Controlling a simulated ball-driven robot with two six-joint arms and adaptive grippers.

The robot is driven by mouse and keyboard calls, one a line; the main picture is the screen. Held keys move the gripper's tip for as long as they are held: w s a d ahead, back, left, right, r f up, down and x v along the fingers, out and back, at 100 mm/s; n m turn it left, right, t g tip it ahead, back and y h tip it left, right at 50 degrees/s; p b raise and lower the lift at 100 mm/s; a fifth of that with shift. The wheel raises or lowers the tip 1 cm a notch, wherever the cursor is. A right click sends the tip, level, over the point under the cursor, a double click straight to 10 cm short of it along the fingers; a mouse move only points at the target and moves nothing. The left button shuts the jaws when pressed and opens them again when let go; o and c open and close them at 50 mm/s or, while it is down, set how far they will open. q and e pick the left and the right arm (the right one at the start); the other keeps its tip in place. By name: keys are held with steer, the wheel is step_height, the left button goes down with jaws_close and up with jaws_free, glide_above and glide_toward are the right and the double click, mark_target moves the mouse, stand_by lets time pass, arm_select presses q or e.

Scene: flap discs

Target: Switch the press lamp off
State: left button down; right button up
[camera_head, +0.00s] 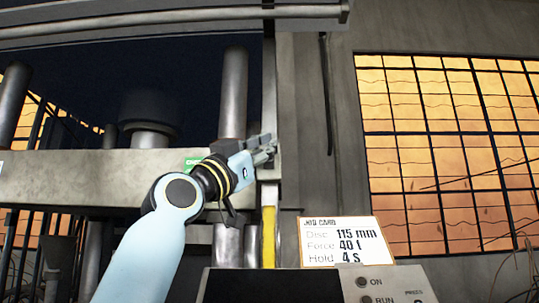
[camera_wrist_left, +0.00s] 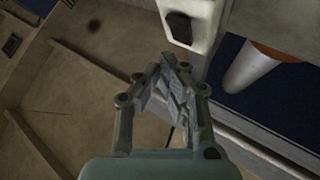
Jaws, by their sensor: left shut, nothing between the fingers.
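My left gripper (camera_head: 265,148) is shut and empty, raised in front of the press's upright edge in the head view. In the left wrist view its fingertips (camera_wrist_left: 173,62) are together, just below a small black rocker-like switch (camera_wrist_left: 179,27) on a pale narrow housing (camera_wrist_left: 200,12). There is a small gap in the picture between fingertips and switch; I cannot tell the depth. In the head view I cannot make out the switch near the gripper. I cannot tell from these views whether a lamp is lit. My right gripper is not in view.
The press (camera_head: 80,178) has a wide pale beam and steel columns. A job card (camera_head: 345,242) reads 115 mm, 40 t, 4 s. Below it a control panel (camera_head: 400,285) has ON and RUN markings. An orange-lit window (camera_head: 450,150) is at right.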

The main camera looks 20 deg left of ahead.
arm_select(q)
steer(key=s, duration=0.1)
steer(key=s+d, duration=0.1)
steer(key=s, duration=0.2)
steer(key=shift+s+d+f, duration=0.2)
steer(key=shift+s+f, duration=0.1)
steer(key=shift+s, duration=0.05)
